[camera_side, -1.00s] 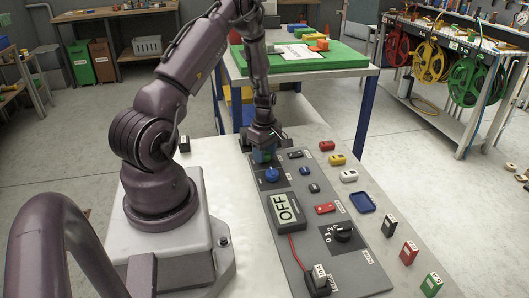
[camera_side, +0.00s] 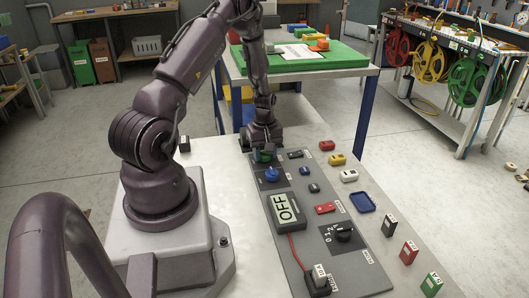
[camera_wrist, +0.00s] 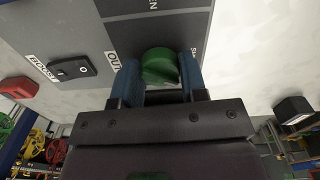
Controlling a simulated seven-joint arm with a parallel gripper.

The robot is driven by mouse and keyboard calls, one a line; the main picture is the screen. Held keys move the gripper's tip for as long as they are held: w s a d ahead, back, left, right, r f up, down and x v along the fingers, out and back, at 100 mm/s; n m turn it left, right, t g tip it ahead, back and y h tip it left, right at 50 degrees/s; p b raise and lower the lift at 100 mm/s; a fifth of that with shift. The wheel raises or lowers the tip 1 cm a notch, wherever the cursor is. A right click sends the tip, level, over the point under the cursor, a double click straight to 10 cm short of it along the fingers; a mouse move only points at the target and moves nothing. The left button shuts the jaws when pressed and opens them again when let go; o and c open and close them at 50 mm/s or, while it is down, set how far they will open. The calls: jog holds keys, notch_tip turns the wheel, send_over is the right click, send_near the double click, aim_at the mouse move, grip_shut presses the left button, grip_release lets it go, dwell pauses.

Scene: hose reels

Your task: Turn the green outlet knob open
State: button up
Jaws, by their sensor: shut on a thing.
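The green outlet knob (camera_wrist: 160,67) is on the grey panel, close to the lettering "OUT" in the wrist view. My gripper (camera_wrist: 160,78) has its two blue fingers on either side of the knob and is shut on it. In the side view my gripper (camera_side: 264,153) is at the far end of the panel (camera_side: 312,262), low over it, and mostly hides the green knob. The blue knob (camera_side: 272,174) is on the panel just nearer the camera. The knob's exact turn angle is hard to read.
A black BOOST switch (camera_wrist: 72,67) is beside the knob. A meter reading OFF (camera_side: 287,211), a black dial (camera_side: 343,232) and a red switch (camera_side: 325,208) are nearer. Coloured blocks and a blue tray (camera_side: 362,202) lie right of the panel.

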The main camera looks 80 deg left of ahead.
aim_at(264, 152)
jog(key=m, duration=1.2)
jog(key=shift+r, duration=0.1)
dwell(0.6)
jog(key=o, duration=0.9)
notch_tip(264, 152, up, 13)
jog(key=shift+f, duration=0.1)
